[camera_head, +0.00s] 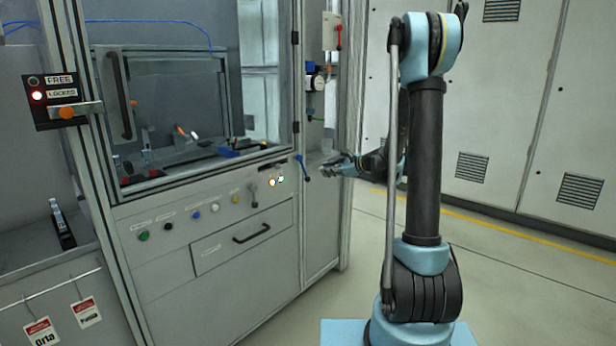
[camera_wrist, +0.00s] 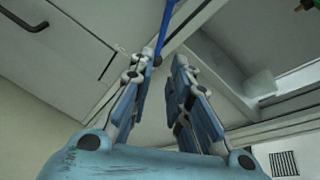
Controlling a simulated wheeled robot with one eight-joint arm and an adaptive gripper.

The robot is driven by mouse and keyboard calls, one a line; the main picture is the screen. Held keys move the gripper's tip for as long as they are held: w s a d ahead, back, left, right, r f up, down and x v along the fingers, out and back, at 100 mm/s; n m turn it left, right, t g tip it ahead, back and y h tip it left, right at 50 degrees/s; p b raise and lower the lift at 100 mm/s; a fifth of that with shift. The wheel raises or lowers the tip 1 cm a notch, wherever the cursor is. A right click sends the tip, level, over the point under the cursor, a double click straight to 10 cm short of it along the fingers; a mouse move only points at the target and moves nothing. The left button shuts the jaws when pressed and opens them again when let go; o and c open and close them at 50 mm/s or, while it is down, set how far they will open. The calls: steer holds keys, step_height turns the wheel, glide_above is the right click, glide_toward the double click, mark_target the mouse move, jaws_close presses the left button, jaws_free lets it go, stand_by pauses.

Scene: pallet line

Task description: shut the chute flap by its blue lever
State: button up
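The blue lever (camera_head: 303,168) hangs tilted at the right end of the machine's front, near the corner post. My gripper (camera_head: 336,166) is just to the right of it in the head view. In the wrist view the lever (camera_wrist: 165,25) comes down from the top edge, and its lower end lies at the gap between my fingertips (camera_wrist: 165,62). The two fingers stand apart, with nothing seen clamped between them. I cannot tell whether a finger touches the lever. The flap itself cannot be made out clearly in either view.
A glazed cabinet door (camera_head: 195,100) is left of the lever, above coloured buttons and a drawer handle (camera_head: 251,233). A small red-handled box (camera_head: 332,32) is mounted above my gripper. Grey cabinets (camera_head: 500,110) stand behind; the floor at right is clear.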

steer(key=x, duration=1.2)
jaws_close()
